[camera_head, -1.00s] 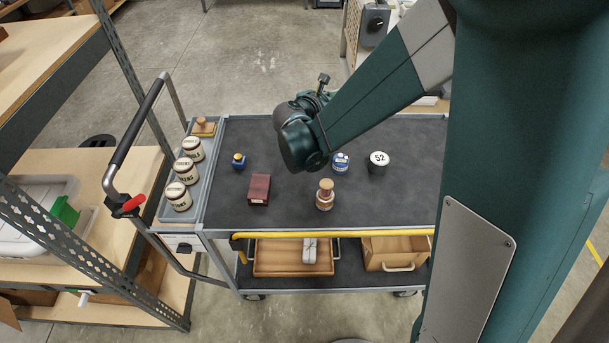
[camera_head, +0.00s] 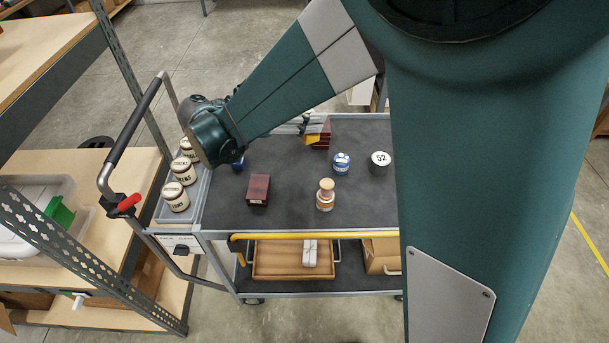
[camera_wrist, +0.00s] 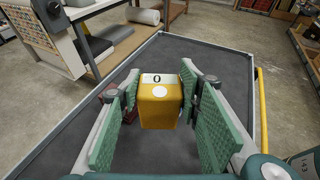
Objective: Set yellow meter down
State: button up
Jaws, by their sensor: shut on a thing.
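The yellow meter (camera_wrist: 160,110) is a boxy yellow block with a white "0" label on top and a pale round spot. In the wrist view my gripper (camera_wrist: 159,85) is shut on it, with a green pad on each side. In the head view the yellow meter (camera_head: 312,139) shows as a small yellow patch at my gripper (camera_head: 308,128), over the rear middle of the trolley's dark top (camera_head: 290,195). I cannot tell whether its underside touches the top.
A dark red block (camera_head: 323,132) is close beside the meter. Labelled jars (camera_head: 175,197) fill the left tray. The middle top is clear.

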aim_at(304, 141)
jog(key=shift+s+a+r+g, duration=0.3)
jog(key=shift+s+a, duration=0.35)
jog(key=shift+s, duration=0.15)
jog(key=shift+f, duration=2.5)
notch_tip(304, 141, down, 6)
jog(key=b, duration=0.2)
jog(key=shift+f, duration=0.15)
jog(key=shift+f+b, duration=0.7)
jog(key=shift+f, duration=1.15)
